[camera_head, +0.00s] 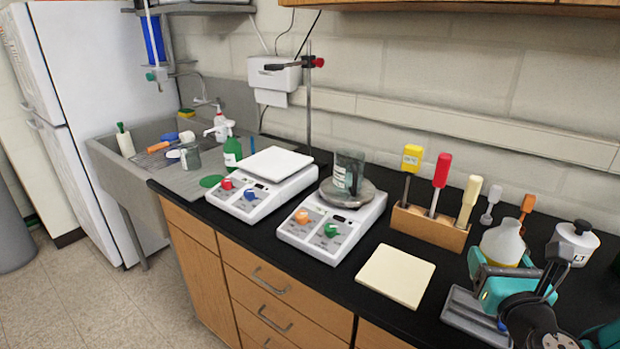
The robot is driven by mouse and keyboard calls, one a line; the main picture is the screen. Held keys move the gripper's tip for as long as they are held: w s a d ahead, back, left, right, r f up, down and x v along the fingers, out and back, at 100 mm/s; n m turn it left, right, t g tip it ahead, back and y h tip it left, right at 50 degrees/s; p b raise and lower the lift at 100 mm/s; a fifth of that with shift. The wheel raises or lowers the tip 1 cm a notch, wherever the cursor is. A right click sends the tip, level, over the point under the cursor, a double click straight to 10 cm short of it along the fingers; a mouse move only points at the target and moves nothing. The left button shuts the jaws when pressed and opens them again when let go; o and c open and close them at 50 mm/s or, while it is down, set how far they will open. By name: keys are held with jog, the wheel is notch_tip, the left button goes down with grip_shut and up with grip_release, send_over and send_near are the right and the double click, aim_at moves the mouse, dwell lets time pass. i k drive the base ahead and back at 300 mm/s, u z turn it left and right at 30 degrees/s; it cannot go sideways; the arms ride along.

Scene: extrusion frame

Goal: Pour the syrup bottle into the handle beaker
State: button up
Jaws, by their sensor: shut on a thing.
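The syrup bottle seems to be the pale translucent bottle (503,243) with yellow liquid low in it, at the right of the counter. It looks upright. My gripper (497,272) is teal and dark and is shut around its lower part, which it hides. I cannot tell whether the bottle's base touches the counter. A grey glass beaker (348,172) with white markings stands upright on the round plate of the right-hand stirrer (334,222). It is likely the handle beaker, though no handle is clear. It is well to the left of my gripper.
A wooden rack (430,228) with several colored-handled tools stands between beaker and bottle. A cream square pad (396,275) lies in front. A grey tray (474,316) is by my gripper. A white capped jar (574,243) stands right of the bottle. Another stirrer (262,185) is at left.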

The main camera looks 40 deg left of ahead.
aim_at(349, 163)
jog(key=u, duration=0.7)
jog(key=k, duration=0.5)
jog(key=u, duration=2.25)
jog(key=i, duration=2.25)
jog(key=z, duration=2.85)
